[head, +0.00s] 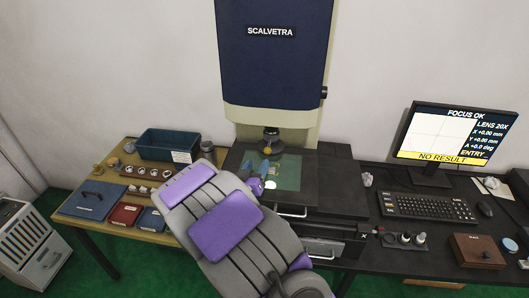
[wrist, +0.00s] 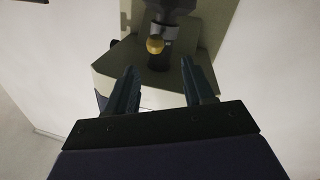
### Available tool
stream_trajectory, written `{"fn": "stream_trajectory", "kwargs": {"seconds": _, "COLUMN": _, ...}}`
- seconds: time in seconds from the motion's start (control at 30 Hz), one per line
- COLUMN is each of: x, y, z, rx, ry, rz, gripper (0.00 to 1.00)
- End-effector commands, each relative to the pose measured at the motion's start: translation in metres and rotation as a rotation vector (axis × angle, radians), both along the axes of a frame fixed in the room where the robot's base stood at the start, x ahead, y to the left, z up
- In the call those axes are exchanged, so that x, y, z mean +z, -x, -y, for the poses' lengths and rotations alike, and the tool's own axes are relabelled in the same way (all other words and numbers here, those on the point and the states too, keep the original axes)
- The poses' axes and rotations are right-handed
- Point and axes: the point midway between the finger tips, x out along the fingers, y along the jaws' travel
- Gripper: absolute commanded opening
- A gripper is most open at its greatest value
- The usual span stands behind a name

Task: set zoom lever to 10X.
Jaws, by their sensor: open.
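The measuring machine (head: 272,60), marked SCALVETRA, stands at the centre back with a dark lens barrel (head: 271,140) above its lit stage (head: 288,171). The wrist view shows the dark barrel (wrist: 168,22) with a round golden knob (wrist: 155,45) on its near side, which looks like the zoom lever's end. My gripper (wrist: 159,68) is open and empty, with the knob apart from and beyond its fingertips, roughly between them in the picture. The monitor (head: 455,135) reads LENS 20X.
A wooden table (head: 158,222) at left holds a blue bin (head: 168,144), several rings and coloured cases. The dark bench at right holds a keyboard (head: 427,207), a mouse and a wooden box (head: 477,250). The machine's column and stage closely surround my gripper.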

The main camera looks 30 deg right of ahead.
Motion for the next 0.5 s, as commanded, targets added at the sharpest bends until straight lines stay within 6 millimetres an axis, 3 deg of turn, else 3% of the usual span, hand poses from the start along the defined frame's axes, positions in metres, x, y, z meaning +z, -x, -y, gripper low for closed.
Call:
{"fn": "stream_trajectory", "kwargs": {"seconds": 0.1, "x": 0.000, "y": -0.014, "z": 0.018, "rx": -0.005, "ry": -0.003, "rz": 0.004, "gripper": 0.53}}
{"fn": "stream_trajectory", "kwargs": {"seconds": 0.5, "x": 0.000, "y": -0.054, "z": 0.053, "rx": -0.003, "ry": -0.001, "rz": 0.001, "gripper": 0.53}}
